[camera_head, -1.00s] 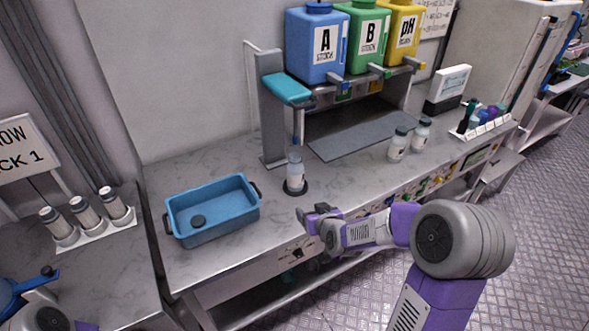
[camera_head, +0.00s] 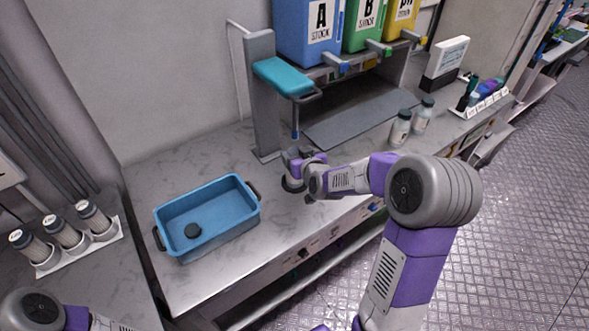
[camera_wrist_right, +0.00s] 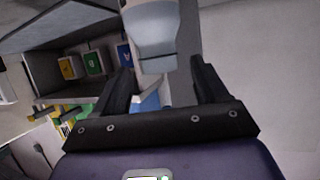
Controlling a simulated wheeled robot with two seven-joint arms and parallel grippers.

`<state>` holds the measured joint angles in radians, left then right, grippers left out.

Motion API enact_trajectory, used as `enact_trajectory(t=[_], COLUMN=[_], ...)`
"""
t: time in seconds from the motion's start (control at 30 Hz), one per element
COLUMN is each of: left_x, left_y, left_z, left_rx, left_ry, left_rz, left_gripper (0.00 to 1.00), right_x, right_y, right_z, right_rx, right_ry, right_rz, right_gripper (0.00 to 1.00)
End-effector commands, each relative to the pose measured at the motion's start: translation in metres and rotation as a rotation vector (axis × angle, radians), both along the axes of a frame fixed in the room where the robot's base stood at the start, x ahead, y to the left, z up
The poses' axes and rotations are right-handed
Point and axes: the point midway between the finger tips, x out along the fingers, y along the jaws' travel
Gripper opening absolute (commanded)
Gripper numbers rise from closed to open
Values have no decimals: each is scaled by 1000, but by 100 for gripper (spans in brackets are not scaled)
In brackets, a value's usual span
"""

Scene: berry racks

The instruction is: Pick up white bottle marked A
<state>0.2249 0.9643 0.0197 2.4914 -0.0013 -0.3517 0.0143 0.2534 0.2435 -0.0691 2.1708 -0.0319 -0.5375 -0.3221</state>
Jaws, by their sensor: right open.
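A pale bottle (camera_wrist_right: 150,30) shows at the top of the right wrist view, just beyond and between the fingers of my right gripper (camera_wrist_right: 160,72). The fingers are apart, and I cannot tell whether they touch it. Two white bottles with grey caps, one nearer (camera_head: 400,130) and one farther (camera_head: 422,117), stand upright to the right on the bench. No letter is readable on any bottle. My left gripper is out of view.
The dispenser's teal arm (camera_head: 287,78) overhangs the pad. Blue A (camera_head: 296,40) and green B (camera_head: 360,28) stock tanks are above. A rack (camera_head: 75,256) of capped bottles is at left.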

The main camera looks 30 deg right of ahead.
Motion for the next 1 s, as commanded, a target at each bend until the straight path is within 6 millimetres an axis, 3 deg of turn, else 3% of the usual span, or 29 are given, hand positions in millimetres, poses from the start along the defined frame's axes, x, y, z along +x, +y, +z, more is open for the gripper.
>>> enact_trajectory(t=[0.2, 0.47, 0.93, 1.0], left_x=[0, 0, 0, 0], left_y=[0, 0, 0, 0], left_z=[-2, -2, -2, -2], left_rx=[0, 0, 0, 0], left_ry=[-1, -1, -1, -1], left_rz=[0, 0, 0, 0], left_gripper=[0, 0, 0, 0], right_x=[25, 27, 27, 27], right_y=[-5, -5, -5, -5], right_z=[-12, -12, -12, -12], right_rx=[1, 1, 1, 0], right_ry=[2, 1, 0, 0], right_rz=[1, 1, 1, 0], right_gripper=[73, 73, 4, 0])
